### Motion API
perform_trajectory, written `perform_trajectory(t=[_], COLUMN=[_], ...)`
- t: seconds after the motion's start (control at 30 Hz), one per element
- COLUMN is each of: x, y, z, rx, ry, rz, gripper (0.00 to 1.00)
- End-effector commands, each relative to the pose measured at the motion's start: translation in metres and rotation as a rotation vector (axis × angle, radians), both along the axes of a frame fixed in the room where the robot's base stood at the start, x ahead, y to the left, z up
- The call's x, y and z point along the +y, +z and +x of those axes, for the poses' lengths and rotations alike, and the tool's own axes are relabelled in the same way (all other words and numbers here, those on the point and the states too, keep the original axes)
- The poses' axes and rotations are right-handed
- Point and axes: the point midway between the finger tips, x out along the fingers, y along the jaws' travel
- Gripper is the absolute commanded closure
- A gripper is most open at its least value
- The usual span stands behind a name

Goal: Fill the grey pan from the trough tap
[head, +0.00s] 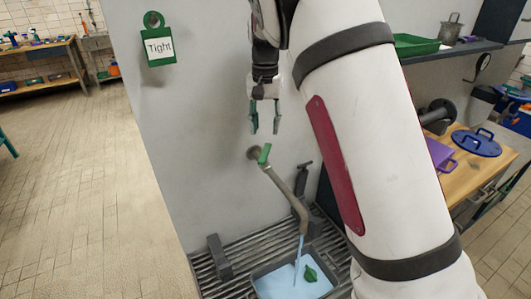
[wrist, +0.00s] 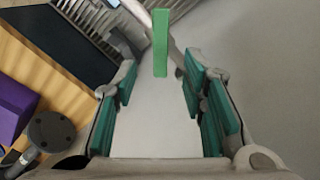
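The tap (head: 285,187) comes out of the grey wall with a green lever (head: 264,154) at its top. A thin stream of water (head: 298,258) falls from its spout into the grey pan (head: 262,274). The pan stands on the trough grating (head: 225,268) and holds pale blue water; its lower edge is cut off. A green object (head: 310,274) sits in the water. My gripper (head: 264,127) is open and empty, pointing down just above the lever. In the wrist view the lever (wrist: 160,43) shows ahead between the open fingers (wrist: 160,105), apart from both.
A dark block (head: 219,257) stands on the grating left of the pan. A second, dark tap (head: 303,178) is to the right. A wooden bench with a blue lid (head: 476,142) lies right of my arm.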

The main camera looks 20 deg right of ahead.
Motion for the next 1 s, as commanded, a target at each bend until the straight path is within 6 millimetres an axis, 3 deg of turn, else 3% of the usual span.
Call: perform_trajectory(t=[0.3,0.5,0.93,0.97,1.0], x=[0.0,0.0,0.0,0.0,0.0], y=[-0.063,-0.089,-0.099,-0.099,-0.099], z=[-0.002,-0.001,0.0,0.0,0.0], rx=[0.003,0.001,-0.001,-0.001,-0.001], ry=[-0.001,-0.001,0.0,0.0,0.0], rz=[-0.001,-0.001,0.0,0.0,0.0], gripper=[0.62,0.62,0.62,0.64,0.73])
